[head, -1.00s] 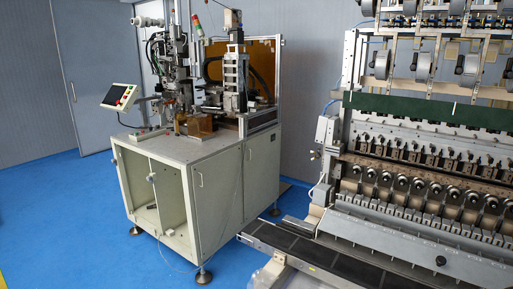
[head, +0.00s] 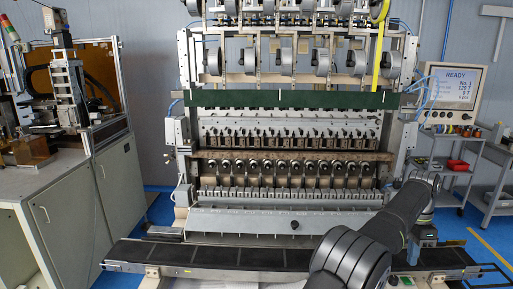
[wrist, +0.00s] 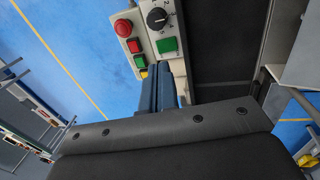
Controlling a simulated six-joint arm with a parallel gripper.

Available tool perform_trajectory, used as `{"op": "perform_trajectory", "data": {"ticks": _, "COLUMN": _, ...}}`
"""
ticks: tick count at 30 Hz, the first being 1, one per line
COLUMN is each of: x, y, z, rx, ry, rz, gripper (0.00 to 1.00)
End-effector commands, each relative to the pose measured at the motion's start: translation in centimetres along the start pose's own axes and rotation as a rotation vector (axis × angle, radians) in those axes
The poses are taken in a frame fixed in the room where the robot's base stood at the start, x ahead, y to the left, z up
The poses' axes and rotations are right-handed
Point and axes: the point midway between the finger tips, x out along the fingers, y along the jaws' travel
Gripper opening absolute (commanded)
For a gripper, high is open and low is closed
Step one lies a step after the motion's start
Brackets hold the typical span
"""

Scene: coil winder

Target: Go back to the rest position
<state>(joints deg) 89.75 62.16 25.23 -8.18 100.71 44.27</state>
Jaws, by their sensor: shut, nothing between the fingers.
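My gripper (wrist: 161,88) is in the wrist view with its dark blue fingers together and nothing between them. The fingers point toward a grey control box (wrist: 143,28) at the edge of the machine. The box has a red round button, a black rotary knob and a green button. I cannot tell whether the fingers touch it. In the head view my arm reaches from the bottom to the right, in front of the coil winder (head: 290,222). The fingertips are hard to make out there.
A dark conveyor belt (head: 200,256) runs along the winder's front. A screen (head: 454,92) at the right reads READY. Shelves with small items (head: 455,165) stand below it. A cabinet machine (head: 60,205) stands at the left. Blue floor shows free at the right.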

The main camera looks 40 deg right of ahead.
Motion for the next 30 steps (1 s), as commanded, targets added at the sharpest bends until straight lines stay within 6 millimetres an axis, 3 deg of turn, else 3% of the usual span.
{"op": "perform_trajectory", "data": {"ticks": 4, "x": -3.0, "y": 0.6, "z": -0.1, "rx": 0.001, "ry": 0.003, "rz": -0.005, "gripper": 0.0}}
{"op": "perform_trajectory", "data": {"ticks": 30, "x": -9.4, "y": 7.2, "z": -0.1, "rx": 0.0, "ry": 0.0, "rz": -0.398, "gripper": 0.0}}
